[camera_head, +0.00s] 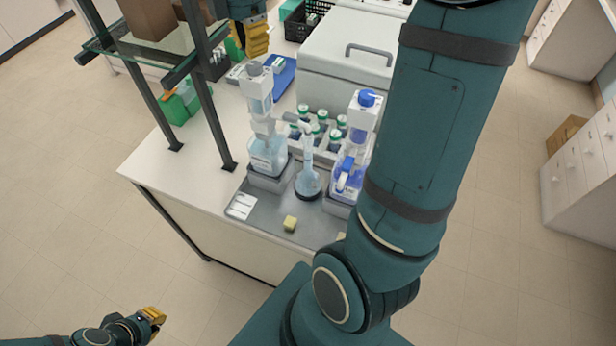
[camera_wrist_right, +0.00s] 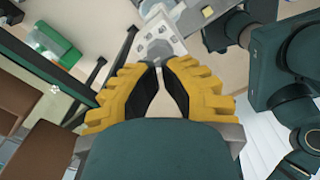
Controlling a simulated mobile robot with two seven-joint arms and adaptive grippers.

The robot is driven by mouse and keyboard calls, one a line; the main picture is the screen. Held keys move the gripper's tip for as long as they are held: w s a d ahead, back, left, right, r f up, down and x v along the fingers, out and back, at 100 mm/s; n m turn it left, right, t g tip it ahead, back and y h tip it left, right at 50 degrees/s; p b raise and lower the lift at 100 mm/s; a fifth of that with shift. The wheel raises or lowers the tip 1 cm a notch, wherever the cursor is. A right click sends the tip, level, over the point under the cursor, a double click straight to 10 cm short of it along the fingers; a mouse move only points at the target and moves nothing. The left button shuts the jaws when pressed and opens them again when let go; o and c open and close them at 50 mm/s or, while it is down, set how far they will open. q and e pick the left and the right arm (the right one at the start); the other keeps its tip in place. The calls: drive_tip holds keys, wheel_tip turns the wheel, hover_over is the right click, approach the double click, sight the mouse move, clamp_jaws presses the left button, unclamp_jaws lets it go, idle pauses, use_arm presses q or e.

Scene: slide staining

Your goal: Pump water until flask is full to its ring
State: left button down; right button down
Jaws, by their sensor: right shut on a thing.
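A long-necked flask (camera_head: 308,183) stands on the grey tray, with bluish liquid in its bulb; the ring and exact level are too small to tell. To its left stands a bottle (camera_head: 267,156) with a white pump dispenser (camera_head: 259,92) on top. To its right is a blue-and-white dispenser bottle (camera_head: 350,178), partly behind my right arm. My right gripper (camera_head: 256,40) is behind the left dispenser's top in the head view. Its fingertips (camera_wrist_right: 160,68) meet near a whitish dispenser part (camera_wrist_right: 156,42); what they hold is hidden. My left gripper (camera_head: 152,317) hangs low, away from the bench.
The grey tray (camera_head: 268,222) also holds a yellow sponge (camera_head: 290,223) and a white card (camera_head: 242,205). Behind are several green-capped bottles (camera_head: 341,121) and a lidded white box (camera_head: 340,75). Shelf posts (camera_head: 208,90) rise at the left. The front-left bench corner is clear.

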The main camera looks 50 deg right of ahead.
idle(0.3)
drive_tip(key=shift+r+p, duration=0.65)
drive_tip(key=shift+r, duration=1.85)
